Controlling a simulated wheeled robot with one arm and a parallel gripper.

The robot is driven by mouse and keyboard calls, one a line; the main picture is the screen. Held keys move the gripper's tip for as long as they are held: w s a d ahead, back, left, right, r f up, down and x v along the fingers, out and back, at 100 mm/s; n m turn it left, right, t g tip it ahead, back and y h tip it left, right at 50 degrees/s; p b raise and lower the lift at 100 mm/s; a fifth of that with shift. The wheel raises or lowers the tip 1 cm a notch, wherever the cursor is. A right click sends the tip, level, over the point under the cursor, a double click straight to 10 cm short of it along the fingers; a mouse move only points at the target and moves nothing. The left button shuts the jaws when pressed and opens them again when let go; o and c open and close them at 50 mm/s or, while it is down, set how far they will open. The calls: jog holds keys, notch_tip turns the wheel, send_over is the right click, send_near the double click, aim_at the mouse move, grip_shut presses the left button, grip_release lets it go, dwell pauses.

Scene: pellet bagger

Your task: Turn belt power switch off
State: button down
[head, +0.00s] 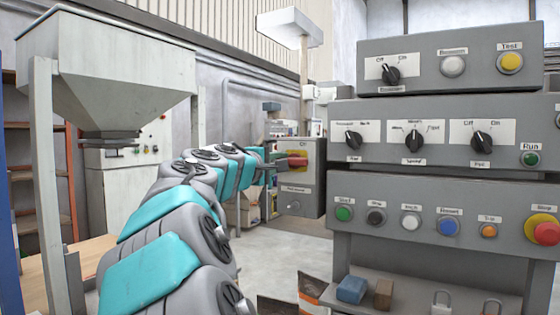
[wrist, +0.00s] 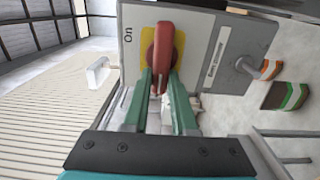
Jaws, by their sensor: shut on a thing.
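The belt power switch is a red handle (head: 297,162) on a yellow plate, on the face of a grey box (head: 307,205). The handle lies about level in the head view, with the "On" mark above it, so it does not point at "On". My gripper (head: 273,164) reaches it from the left. In the wrist view, the red handle (wrist: 163,48) stands between the green fingers of my gripper (wrist: 162,78), which are shut on its near end. No "Off" mark is readable.
A grey control panel (head: 430,180) with knobs and buttons stands close on the right of the switch box. A large hopper (head: 105,75) stands at the left. Below the panel, a shelf holds a blue block (head: 351,289) and a brown block (head: 383,294). Open floor shows behind.

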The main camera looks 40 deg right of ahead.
jog(key=shift+d+f, duration=0.1)
dwell(0.3)
jog(key=c, duration=0.7)
grip_release()
jog(key=shift+d, duration=0.1)
jog(key=b+v, duration=0.1)
jog(key=v, duration=0.7)
